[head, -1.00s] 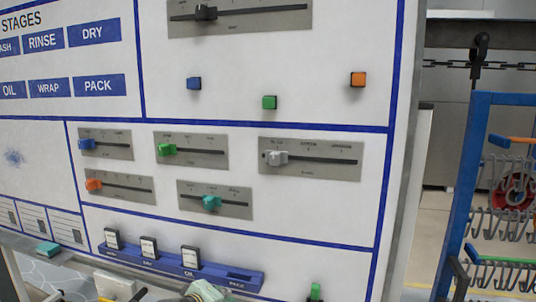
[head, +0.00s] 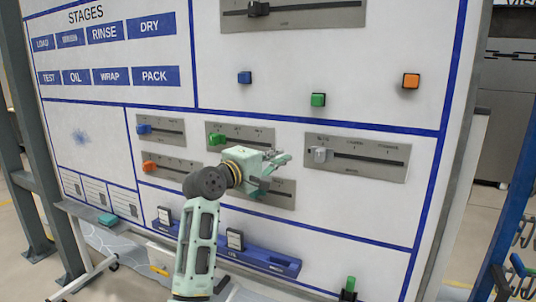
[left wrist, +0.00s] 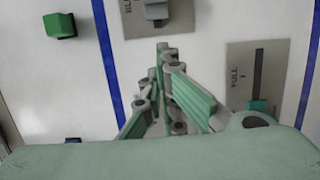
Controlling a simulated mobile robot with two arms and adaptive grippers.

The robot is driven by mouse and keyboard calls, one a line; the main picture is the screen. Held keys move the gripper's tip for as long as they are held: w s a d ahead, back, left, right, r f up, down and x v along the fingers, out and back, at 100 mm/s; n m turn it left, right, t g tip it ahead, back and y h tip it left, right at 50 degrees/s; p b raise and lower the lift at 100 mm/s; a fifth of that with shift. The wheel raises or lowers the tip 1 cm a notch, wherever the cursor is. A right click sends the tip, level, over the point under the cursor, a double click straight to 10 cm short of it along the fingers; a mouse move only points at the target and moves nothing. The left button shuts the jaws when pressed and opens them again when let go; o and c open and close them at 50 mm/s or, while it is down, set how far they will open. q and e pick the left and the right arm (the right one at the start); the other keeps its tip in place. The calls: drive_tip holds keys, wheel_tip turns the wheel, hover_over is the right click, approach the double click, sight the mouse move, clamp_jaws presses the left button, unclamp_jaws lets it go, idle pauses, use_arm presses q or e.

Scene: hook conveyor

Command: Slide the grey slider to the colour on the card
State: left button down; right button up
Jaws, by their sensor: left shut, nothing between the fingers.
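The grey slider (head: 320,154) sits at the left end of its slot on a grey plate (head: 385,174) on the white board. The plate's small labels are unreadable in the head view. In the left wrist view the grey slider (left wrist: 157,9) is at the top edge, beside letters that look like "BLU". My left gripper (head: 284,157) is shut and empty, just left of the grey slider and apart from it in the picture. Its fingers (left wrist: 163,50) point toward the slider in the left wrist view. Which card gives the colour cannot be told. My right gripper is out of view.
Blue (head: 144,128), green (head: 217,139) and orange (head: 149,166) sliders are on neighbouring plates. A teal one is hidden behind my left arm in the head view. A blue frame with hooks (head: 520,225) stands right.

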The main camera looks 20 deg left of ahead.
sight(321, 155)
use_arm(q)
drive_tip(key=x, duration=0.2)
drive_tip(key=p+x, duration=0.1)
drive_tip(key=x, duration=0.1)
drive_tip(key=shift+d+r+p, duration=0.2)
drive_tip(key=shift+d+p, duration=0.1)
drive_tip(key=shift+d, duration=0.1)
drive_tip(key=d, duration=0.1)
drive_tip(key=d+p, duration=0.1)
drive_tip(key=shift+s+d+f, duration=0.15)
drive_tip(key=shift+d, duration=0.25)
drive_tip(key=shift+s+d, duration=0.1)
drive_tip(key=shift+d, duration=0.15)
drive_tip(key=shift+a+f, duration=0.1)
drive_tip(key=shift+p, duration=0.3)
